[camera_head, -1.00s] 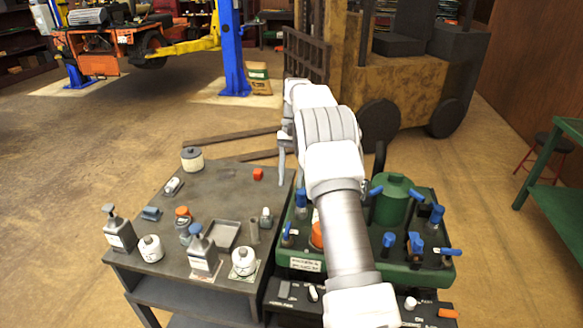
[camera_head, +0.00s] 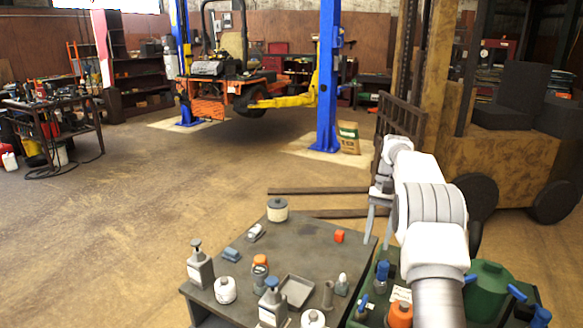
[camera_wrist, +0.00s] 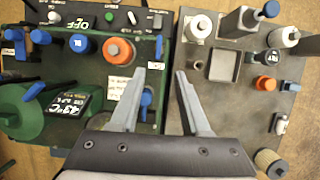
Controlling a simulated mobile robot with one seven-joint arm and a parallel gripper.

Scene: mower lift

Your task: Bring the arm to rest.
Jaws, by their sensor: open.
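My gripper (camera_wrist: 160,100) is open and empty in the wrist view, its two grey fingers apart. It hangs above the seam between the green machine (camera_wrist: 108,105) on the left and the grey cart top (camera_wrist: 222,112) on the right. Nothing is seen touching the fingers.
Blue-handled valves stand on the machine. A forklift (camera_head: 515,160) is behind the arm. A blue lift post (camera_head: 328,80) stands farther back. Open floor lies left.

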